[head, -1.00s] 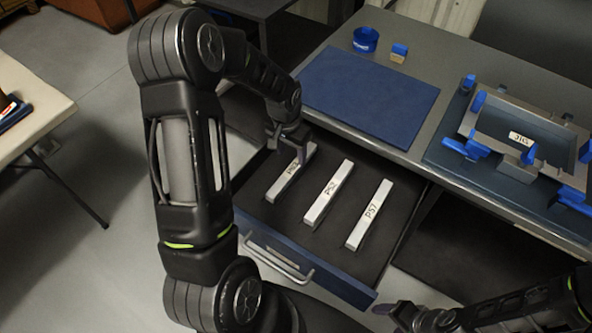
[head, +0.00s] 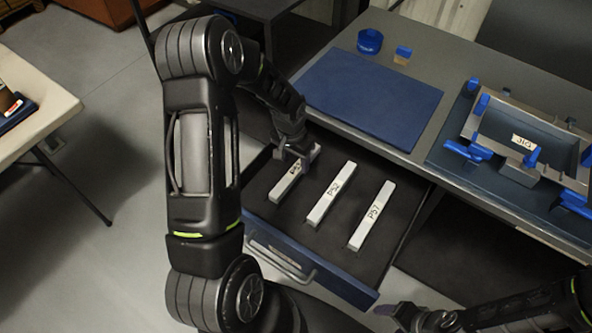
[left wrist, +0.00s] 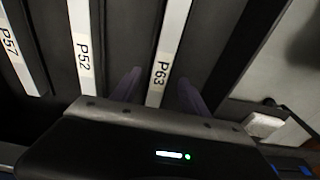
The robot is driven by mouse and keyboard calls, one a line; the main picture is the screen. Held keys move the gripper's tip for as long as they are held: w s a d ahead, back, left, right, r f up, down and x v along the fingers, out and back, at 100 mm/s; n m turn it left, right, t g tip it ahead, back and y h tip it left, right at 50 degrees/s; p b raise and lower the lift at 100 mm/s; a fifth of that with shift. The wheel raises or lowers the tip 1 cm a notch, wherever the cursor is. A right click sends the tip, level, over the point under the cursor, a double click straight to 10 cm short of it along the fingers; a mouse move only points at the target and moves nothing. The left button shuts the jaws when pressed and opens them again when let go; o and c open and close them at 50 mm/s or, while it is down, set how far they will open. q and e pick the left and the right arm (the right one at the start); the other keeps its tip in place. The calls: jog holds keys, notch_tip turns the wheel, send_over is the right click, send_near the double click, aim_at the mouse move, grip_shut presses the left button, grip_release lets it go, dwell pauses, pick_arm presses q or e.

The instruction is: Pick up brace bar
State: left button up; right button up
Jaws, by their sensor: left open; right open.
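Three pale brace bars lie side by side in the open drawer: the P63 bar (head: 286,184) at the left, the P52 bar (head: 330,194) in the middle and the P57 bar (head: 371,215) at the right. My left gripper (head: 298,163) is over the far end of the P63 bar and hides part of it. In the left wrist view, my left gripper (left wrist: 157,88) is open, with one finger on each side of the P63 bar (left wrist: 165,55). Whether the fingers touch it cannot be told. My right gripper (head: 385,311) is at the bottom, away from the bars.
The drawer (head: 275,232) stands open below the grey bench (head: 420,135). On the bench are a blue mat (head: 370,95), a blue cup (head: 369,41), a small blue-and-tan block (head: 403,55) and a jig with blue clamps (head: 525,140). A pale table (head: 40,105) is at the left.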

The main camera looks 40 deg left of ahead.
aim_at(296, 168)
pick_arm(q)
jog(key=f, duration=0.3)
jog(key=shift+w+a+f, duration=0.1)
jog(key=shift+w+f, duration=0.1)
jog(key=shift+f, duration=0.15)
jog(key=shift+c, duration=0.3)
grip_shut()
dwell(0.3)
